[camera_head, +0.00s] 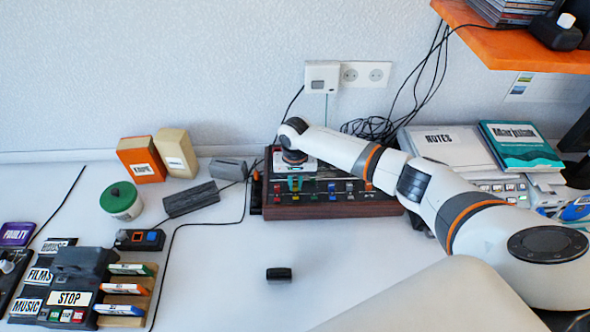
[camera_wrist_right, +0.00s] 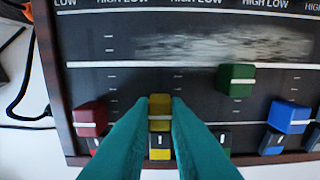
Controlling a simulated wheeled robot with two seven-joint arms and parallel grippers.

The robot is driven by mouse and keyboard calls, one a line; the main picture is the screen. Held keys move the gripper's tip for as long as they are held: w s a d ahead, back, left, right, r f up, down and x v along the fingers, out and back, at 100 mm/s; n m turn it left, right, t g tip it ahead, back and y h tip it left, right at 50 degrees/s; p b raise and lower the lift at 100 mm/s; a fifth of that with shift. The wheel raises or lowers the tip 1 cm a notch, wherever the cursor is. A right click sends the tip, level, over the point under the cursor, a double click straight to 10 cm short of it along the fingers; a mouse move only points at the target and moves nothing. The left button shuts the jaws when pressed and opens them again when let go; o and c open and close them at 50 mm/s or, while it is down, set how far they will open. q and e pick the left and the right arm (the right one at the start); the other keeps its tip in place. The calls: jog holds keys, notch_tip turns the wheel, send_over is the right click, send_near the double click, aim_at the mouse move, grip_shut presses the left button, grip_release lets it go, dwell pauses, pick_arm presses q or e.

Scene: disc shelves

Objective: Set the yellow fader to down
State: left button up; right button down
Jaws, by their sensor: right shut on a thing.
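The yellow fader (camera_wrist_right: 160,105) is on the dark panel of the mixer (camera_wrist_right: 190,45), between the teal fingertips of my right gripper (camera_wrist_right: 160,115) in the right wrist view. The gripper is shut on it. The fader sits low on the panel, roughly level with the red fader (camera_wrist_right: 90,118) and the blue fader (camera_wrist_right: 290,117), and lower than the green fader (camera_wrist_right: 236,80). A yellow button (camera_wrist_right: 160,153) lies just below it. In the head view, my right gripper (camera_head: 295,183) reaches down over the left part of the mixer (camera_head: 340,211). My left gripper is not in view.
A small black object (camera_head: 279,274) lies on the clear table in front of the mixer. A green-lidded jar (camera_head: 121,201) and a dark grey block (camera_head: 191,199) stand to the left. A label-covered device (camera_head: 72,270) is at the lower left. Books (camera_head: 520,147) lie right.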

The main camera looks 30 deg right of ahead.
aim_at(295, 186)
jog(key=shift+s+a+r, duration=0.1)
jog(key=shift+s, duration=0.15)
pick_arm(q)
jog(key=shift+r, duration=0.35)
pick_arm(e)
jog(key=c, duration=1.4)
grip_release()
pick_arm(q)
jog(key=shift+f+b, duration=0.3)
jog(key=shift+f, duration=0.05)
pick_arm(e)
notch_tip(295, 186, up, 12)
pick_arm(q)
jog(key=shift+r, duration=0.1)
